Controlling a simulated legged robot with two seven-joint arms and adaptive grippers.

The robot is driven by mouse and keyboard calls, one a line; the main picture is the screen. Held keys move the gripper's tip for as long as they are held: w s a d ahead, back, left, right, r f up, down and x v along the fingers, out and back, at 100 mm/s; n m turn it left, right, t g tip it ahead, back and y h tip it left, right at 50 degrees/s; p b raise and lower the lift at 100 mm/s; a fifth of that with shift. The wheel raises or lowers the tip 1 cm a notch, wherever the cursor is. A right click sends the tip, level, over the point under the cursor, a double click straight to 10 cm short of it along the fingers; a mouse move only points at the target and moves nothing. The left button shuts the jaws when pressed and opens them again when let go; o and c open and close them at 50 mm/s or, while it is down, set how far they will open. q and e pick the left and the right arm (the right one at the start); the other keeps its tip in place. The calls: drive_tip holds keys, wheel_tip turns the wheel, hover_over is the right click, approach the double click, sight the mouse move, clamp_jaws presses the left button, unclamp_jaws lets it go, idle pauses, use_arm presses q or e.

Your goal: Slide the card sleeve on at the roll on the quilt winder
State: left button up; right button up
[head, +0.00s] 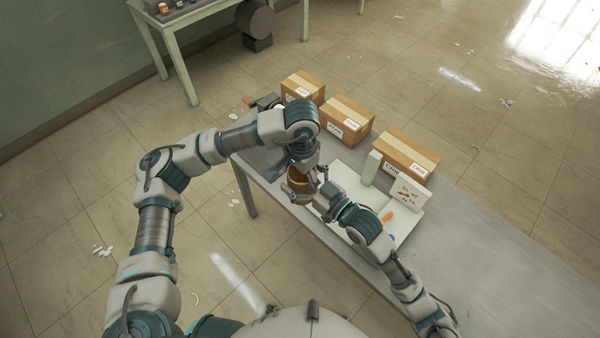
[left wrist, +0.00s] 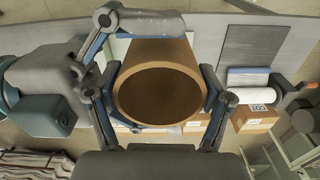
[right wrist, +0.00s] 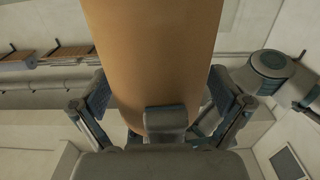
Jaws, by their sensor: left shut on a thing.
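The brown card sleeve (head: 298,184) is in the air near the table's front edge in the head view. My left gripper (head: 300,168) is shut on it; the left wrist view looks at the sleeve's round end (left wrist: 160,95) between the fingers. My right gripper (head: 320,197) is at the sleeve too. In the right wrist view its fingers flank the sleeve (right wrist: 150,50), but whether they press on it is unclear. The quilt winder (head: 264,103) stands at the table's far-left end, partly behind my left arm. Its white roll (left wrist: 250,82) shows in the left wrist view, apart from the sleeve.
Several cardboard boxes (head: 345,121) line the table's back edge. An orange item (head: 387,217) lies by my right arm. The grey table (head: 480,245) is clear at right.

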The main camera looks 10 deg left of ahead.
drive_tip(key=c, duration=0.9)
use_arm(q)
drive_tip(key=o, duration=1.1)
drive_tip(key=shift+c, duration=0.2)
use_arm(e)
drive_tip(key=shift+c, duration=0.3)
